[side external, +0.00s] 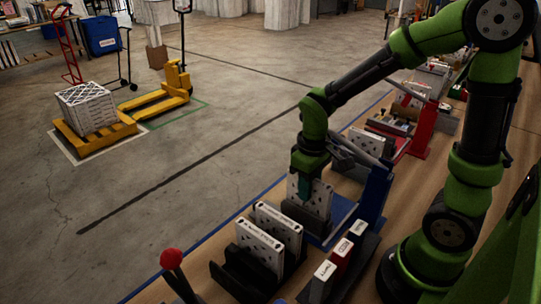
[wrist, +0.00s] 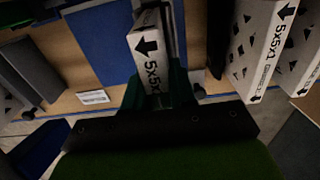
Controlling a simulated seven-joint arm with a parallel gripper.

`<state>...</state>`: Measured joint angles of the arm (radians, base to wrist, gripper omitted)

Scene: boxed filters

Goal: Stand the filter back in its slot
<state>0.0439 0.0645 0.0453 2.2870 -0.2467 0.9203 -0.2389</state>
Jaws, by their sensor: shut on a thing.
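My gripper (side external: 307,180) is shut on a white boxed filter (side external: 319,200) with dark markings on its face. In the wrist view my gripper (wrist: 155,92) grips this filter (wrist: 149,48) between its green fingers, and its edge shows an arrow and "5x5x1". The filter is roughly upright, close over a dark holder (side external: 305,219) beside a blue mat; I cannot tell whether it touches the holder. Two similar filters stand in a black slotted rack (side external: 238,276) in front: the nearer one (side external: 258,248) and the farther one (side external: 279,227). Both also show at the right of the wrist view (wrist: 262,45).
A blue upright stand (side external: 374,193) is close to the right of my gripper. A black rack with small red and white boxes (side external: 341,257) stands front right. A red-knobbed lever (side external: 171,259) is at the front left. More fixtures line the bench behind.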

